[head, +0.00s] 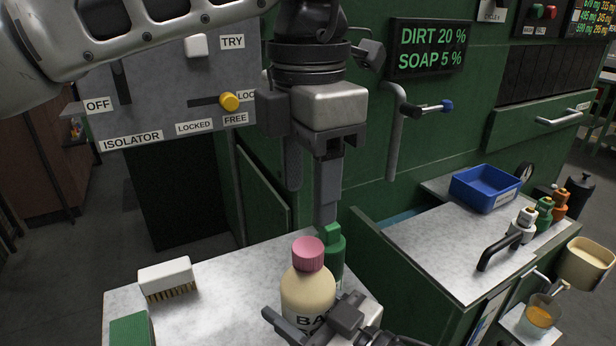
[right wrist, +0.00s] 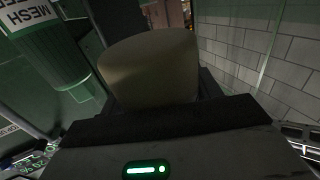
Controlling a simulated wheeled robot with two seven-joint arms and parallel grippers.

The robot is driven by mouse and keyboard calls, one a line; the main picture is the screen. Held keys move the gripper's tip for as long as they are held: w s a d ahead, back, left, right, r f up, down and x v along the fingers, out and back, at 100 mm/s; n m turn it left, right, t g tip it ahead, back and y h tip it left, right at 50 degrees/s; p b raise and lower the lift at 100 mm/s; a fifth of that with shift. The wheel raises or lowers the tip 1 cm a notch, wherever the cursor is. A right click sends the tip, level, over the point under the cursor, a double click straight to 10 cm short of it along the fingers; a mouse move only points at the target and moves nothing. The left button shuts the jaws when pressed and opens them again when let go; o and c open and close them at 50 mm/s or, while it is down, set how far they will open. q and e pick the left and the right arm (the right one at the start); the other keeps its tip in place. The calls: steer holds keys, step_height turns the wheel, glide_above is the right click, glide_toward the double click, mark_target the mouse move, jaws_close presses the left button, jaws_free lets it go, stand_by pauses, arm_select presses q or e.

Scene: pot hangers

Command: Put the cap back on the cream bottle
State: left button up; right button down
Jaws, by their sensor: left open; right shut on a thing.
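The cream bottle (head: 306,289) stands upright at the front of the worktop, its dark label partly hidden. A pink cap (head: 307,252) sits on its top; I cannot tell whether it is fully tight. My right gripper (head: 316,320) is shut around the lower part of the bottle. In the right wrist view, the bottle's dim tan body (right wrist: 150,65) fills the space between the jaws. My left gripper (head: 326,207) points down above and slightly behind the cap, open and apart from it.
A brush (head: 166,277) and a green block (head: 130,330) lie left. A blue tray (head: 486,187) and small bottles stand on the right counter.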

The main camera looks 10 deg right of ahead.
mark_target(308, 246)
arm_select(q)
step_height(308, 246, down, 8)
steer(key=shift+f, duration=0.1)
stand_by(0.4)
steer(key=c, duration=1)
steer(key=o, duration=1.1)
steer(key=shift+o, duration=0.2)
